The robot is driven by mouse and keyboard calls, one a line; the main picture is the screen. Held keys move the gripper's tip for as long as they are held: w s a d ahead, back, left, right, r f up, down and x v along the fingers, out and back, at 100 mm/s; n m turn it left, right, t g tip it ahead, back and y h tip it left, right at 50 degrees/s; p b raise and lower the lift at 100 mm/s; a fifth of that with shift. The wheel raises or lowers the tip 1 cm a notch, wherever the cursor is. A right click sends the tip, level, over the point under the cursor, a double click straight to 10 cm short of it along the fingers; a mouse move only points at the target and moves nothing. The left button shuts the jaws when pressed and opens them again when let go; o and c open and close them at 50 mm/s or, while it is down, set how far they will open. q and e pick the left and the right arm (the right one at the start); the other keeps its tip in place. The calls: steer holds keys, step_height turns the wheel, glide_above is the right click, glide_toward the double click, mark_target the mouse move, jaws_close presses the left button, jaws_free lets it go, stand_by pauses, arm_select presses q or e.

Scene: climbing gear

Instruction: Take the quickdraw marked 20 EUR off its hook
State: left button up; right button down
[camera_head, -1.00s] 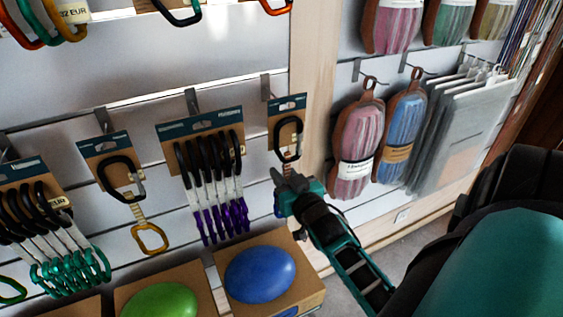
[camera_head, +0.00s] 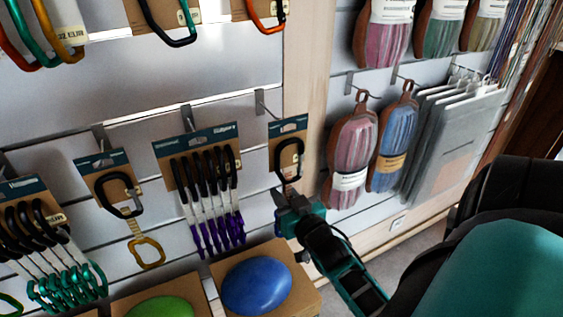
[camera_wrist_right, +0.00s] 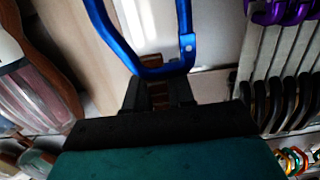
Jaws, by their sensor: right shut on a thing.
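A quickdraw hangs from a card (camera_head: 288,128), with a black upper carabiner (camera_head: 289,158) and reddish-brown webbing below it. A small tag on the card is too small to read. My right gripper (camera_head: 288,198) is shut on the quickdraw's webbing, below the black carabiner. In the right wrist view the gripper (camera_wrist_right: 159,95) has the brown webbing between its fingers, and the blue lower carabiner (camera_wrist_right: 166,70) sticks out past them. The metal hook (camera_head: 262,104) is at the card's upper left; I cannot tell whether the card still hangs on it. My left gripper is not in view.
A purple-and-black quickdraw set (camera_head: 206,190) hangs close on the left, with a yellow-ended quickdraw (camera_head: 150,250) beyond. Pink (camera_head: 352,150) and blue (camera_head: 393,140) pouches hang on the right. A box with a blue hold (camera_head: 256,285) stands below. A wooden post (camera_head: 308,100) runs behind the card.

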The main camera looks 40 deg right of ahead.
mark_target(288, 200)
steer(key=shift+p+v, duration=0.95)
steer(key=shift+v, duration=1.1)
steer(key=shift+r, duration=0.1)
